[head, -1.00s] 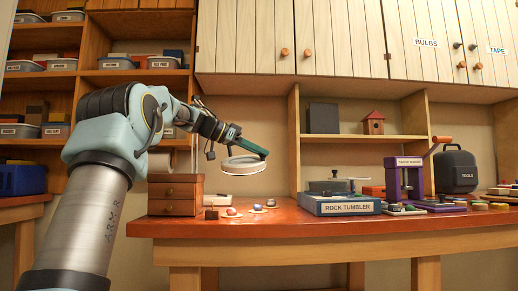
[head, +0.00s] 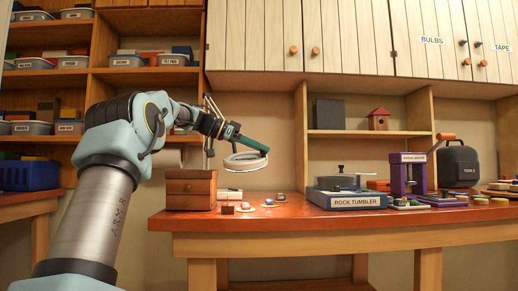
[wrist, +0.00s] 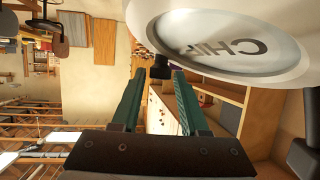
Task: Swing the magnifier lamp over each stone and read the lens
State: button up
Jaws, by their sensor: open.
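The magnifier lamp's white ring head (head: 246,160) hangs above the table's left part. It fills the top right of the wrist view (wrist: 285,65), where its lens shows dark letters, apparently "CHIP", upturned, the last one unclear. My gripper (head: 262,151) is beside the ring; its green fingers (wrist: 160,76) stand apart in the wrist view. A dark knob-like piece (wrist: 160,68) shows between their tips, not clearly gripped. Below the lamp, small stones sit on pale discs: one at left (head: 246,207), a reddish-and-grey one in the middle (head: 268,202), a bluish one at right (head: 285,199).
A wooden drawer box (head: 190,188) stands left of the stones, with a small brown block (head: 227,208) nearby. The rock tumbler (head: 345,197) and a purple press (head: 408,175) stand to the right. Upper cabinets (head: 350,45) overhang the table (head: 330,222).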

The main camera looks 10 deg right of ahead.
jog(key=p+v, duration=0.1)
jog(key=v, duration=0.9)
jog(key=shift+a+r, duration=0.1)
jog(key=shift+a, duration=0.3)
